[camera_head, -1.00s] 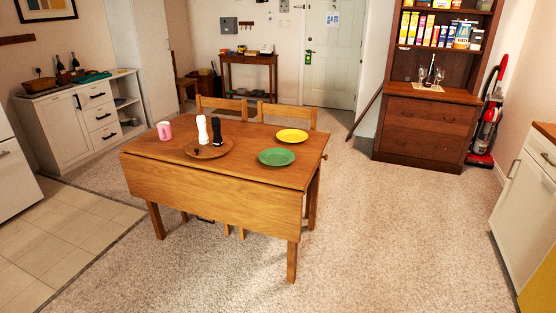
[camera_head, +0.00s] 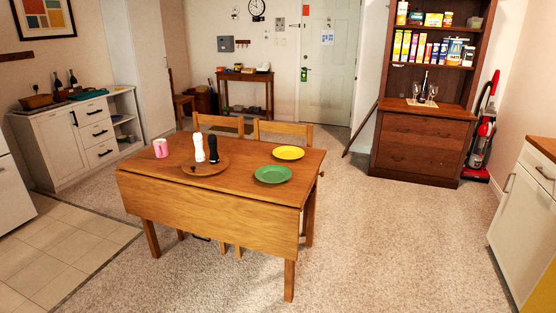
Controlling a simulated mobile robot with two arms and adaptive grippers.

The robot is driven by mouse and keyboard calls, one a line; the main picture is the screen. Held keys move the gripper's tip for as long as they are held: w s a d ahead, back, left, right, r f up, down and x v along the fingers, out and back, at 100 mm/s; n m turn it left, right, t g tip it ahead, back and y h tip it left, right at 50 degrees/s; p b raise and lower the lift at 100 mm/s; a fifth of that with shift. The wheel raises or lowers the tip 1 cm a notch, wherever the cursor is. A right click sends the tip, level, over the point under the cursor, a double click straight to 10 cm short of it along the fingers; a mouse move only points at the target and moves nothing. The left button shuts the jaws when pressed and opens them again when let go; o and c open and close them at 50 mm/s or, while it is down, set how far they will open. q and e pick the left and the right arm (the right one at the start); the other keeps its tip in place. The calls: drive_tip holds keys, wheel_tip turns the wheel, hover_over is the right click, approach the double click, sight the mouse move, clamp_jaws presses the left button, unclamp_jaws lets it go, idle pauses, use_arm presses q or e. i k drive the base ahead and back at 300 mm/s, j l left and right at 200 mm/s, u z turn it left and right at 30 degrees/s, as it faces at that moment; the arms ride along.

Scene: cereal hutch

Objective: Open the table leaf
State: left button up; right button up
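The wooden drop-leaf table (camera_head: 240,165) stands on the carpet in the middle of the head view. Its front leaf (camera_head: 205,210) hangs straight down along the near side. On the tabletop are a pink mug (camera_head: 160,148), a round wooden tray (camera_head: 205,168) with a white mill (camera_head: 198,148) and a black mill (camera_head: 213,149), a yellow plate (camera_head: 288,153) and a green plate (camera_head: 273,174). A small knob shows at the table's right end. Neither of my grippers is in view.
Two wooden chairs (camera_head: 285,129) stand at the table's far side. A white cabinet (camera_head: 60,150) is at left, a brown hutch (camera_head: 420,140) and red vacuum (camera_head: 484,135) at back right, and a white counter unit (camera_head: 525,220) at right. Carpet before and right of the table is clear.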

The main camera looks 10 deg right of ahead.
sight(263, 227)
drive_tip(key=i+j+z, duration=0.2)
drive_tip(key=i+j, duration=1)
